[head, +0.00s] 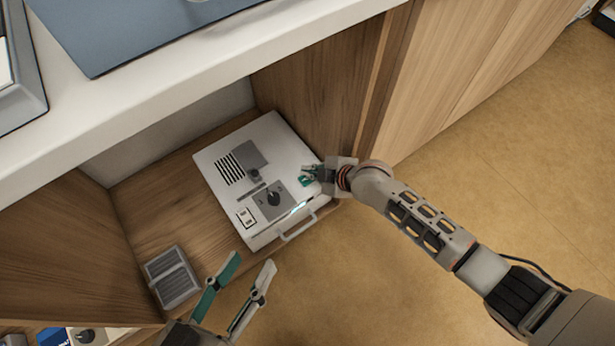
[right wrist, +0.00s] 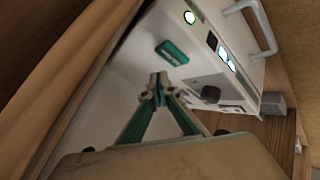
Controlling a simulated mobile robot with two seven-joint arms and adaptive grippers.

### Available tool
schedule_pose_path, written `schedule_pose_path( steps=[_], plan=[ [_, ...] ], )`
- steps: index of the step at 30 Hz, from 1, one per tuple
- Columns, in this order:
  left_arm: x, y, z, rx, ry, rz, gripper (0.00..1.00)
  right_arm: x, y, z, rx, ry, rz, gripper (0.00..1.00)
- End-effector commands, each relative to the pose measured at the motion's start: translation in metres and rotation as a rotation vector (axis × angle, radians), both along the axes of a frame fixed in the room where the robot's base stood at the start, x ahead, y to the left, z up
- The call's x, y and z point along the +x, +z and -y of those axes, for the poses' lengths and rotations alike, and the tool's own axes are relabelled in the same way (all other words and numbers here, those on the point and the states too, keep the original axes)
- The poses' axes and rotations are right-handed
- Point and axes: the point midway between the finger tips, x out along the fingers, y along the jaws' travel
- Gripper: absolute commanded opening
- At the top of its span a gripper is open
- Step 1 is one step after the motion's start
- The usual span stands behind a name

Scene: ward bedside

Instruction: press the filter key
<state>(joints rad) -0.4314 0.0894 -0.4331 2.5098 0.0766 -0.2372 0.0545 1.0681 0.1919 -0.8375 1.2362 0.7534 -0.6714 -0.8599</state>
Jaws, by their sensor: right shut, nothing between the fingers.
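A white machine (head: 222,158) lies in an open wooden cubby. Near its right edge is a raised teal key (head: 304,182), the likely filter key, though no label is legible. The key also shows in the right wrist view (right wrist: 172,53), unobstructed, just beyond the fingertips. My right gripper (head: 308,171) is over that edge of the machine, and its fingers meet at the tips in the right wrist view (right wrist: 158,82). It is shut and empty, seemingly apart from the key. My left gripper (head: 250,266) is open and empty in front of the cubby.
The machine's top has a dark knob (head: 273,198), a striped vent and a grey block; a handle (head: 298,228) sticks out in front. A grey ribbed box (head: 172,277) stands left. Wooden walls flank the cubby, and a white counter (head: 190,75) overhangs it.

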Motion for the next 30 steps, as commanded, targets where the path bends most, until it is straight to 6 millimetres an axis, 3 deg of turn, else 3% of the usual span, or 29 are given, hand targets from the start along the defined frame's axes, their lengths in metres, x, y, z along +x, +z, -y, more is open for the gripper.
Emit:
schedule_pose_path(
  steps=[1, 13, 30],
  plan=[
    [0.004, 0.009, 0.000, -0.001, 0.001, 0.018, 0.40, 0.004, 0.011, 0.000, 0.000, 0.000, 0.009, 0.00],
    [0.016, 0.042, 0.000, -0.001, 0.002, 0.085, 0.40, 0.003, 0.038, 0.000, 0.001, 0.000, 0.007, 0.00],
    [0.016, 0.043, 0.000, -0.001, 0.002, 0.086, 0.40, 0.000, 0.035, 0.000, 0.000, -0.001, -0.001, 0.00]
  ],
)
